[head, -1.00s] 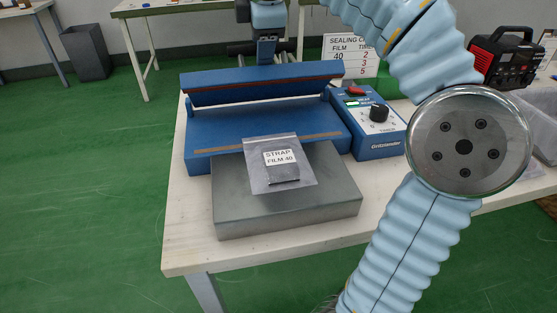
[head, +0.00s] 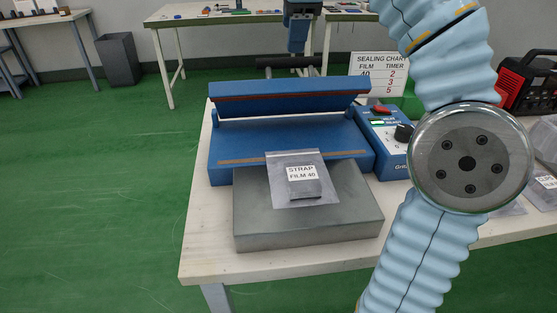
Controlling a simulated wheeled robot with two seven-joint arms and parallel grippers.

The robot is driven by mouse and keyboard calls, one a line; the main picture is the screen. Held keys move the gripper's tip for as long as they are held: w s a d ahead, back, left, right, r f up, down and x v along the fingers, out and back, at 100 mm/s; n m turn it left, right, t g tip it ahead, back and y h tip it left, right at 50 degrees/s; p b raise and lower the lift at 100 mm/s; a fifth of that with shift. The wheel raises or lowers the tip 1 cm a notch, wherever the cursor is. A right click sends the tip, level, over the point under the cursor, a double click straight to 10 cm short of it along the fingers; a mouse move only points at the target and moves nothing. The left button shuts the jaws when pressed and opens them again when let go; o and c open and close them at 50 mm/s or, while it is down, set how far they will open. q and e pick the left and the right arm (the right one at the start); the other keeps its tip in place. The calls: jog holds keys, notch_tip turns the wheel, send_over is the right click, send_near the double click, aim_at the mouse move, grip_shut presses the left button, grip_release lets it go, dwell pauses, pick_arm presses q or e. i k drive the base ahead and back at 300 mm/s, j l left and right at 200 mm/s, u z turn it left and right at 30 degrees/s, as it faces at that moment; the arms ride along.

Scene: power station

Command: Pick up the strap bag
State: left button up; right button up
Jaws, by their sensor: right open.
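The strap bag (head: 327,191) is a clear pouch with a dark item inside and a white label reading "STRAP FILM 40". It lies on the grey block (head: 265,225), its far edge reaching the front of the blue sealer (head: 240,140). The sealer's upper jaw (head: 285,98) is raised. My right gripper (head: 297,47) is open and empty at the top of the view, beyond the bag and above the sealer's dark handle. Its fingers overlap from here, so the gap is hidden. My left gripper is out of view.
My right arm crosses the right side and hides part of the timer box (head: 388,128). A sealing chart sign (head: 377,70) stands behind. A red and black machine (head: 522,82) and more bags (head: 543,185) are at right. The white table (head: 205,255) is bare at front left.

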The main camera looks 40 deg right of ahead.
aim_at(298, 178)
jog(key=k+j, duration=1.1)
jog(key=k, duration=0.2)
